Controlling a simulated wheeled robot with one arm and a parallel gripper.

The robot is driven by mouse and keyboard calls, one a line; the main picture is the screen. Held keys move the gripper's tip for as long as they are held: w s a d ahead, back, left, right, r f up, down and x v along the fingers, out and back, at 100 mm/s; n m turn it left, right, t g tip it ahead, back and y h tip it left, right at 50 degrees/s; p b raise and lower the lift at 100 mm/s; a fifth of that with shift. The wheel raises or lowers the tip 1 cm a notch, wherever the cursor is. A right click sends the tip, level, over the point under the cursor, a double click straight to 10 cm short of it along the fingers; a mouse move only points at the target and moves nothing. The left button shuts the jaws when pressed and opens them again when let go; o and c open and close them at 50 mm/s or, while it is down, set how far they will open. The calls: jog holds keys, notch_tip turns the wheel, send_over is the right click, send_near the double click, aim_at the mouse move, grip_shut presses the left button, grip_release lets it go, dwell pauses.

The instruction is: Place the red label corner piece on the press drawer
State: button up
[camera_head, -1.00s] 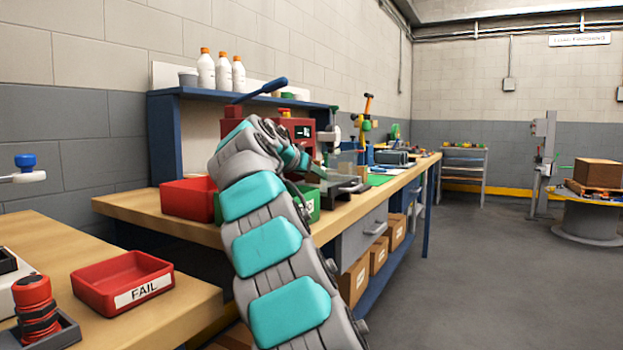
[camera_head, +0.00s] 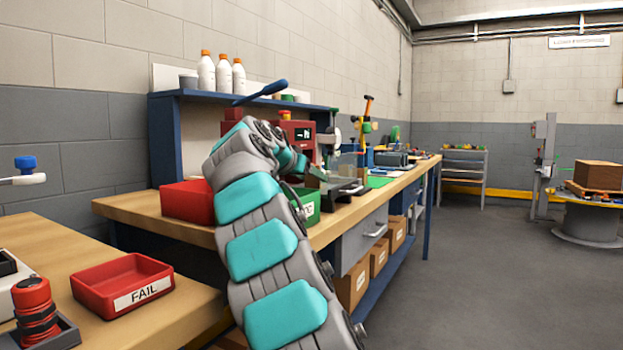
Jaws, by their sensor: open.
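The red press (camera_head: 302,134) with a small display stands on the wooden bench, partly behind my arm. A grey metal part (camera_head: 350,186) sticks out low at its front; it may be the press drawer, but I cannot tell for sure. My gripper (camera_head: 317,174) is at the far end of my teal and grey arm, in front of the press and close to the grey part. It is small and partly hidden, and its jaws are open. I cannot make out the red label corner piece; it may be hidden by my arm or too small to see.
A red bin (camera_head: 188,202) and a green bin (camera_head: 310,208) stand on the bench beside my arm. A red FAIL tray (camera_head: 125,283) sits on the nearer table. A blue shelf (camera_head: 165,140) with white bottles rises behind.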

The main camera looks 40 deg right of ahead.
jog(key=v, duration=1.1)
jog(key=shift+f, duration=0.1)
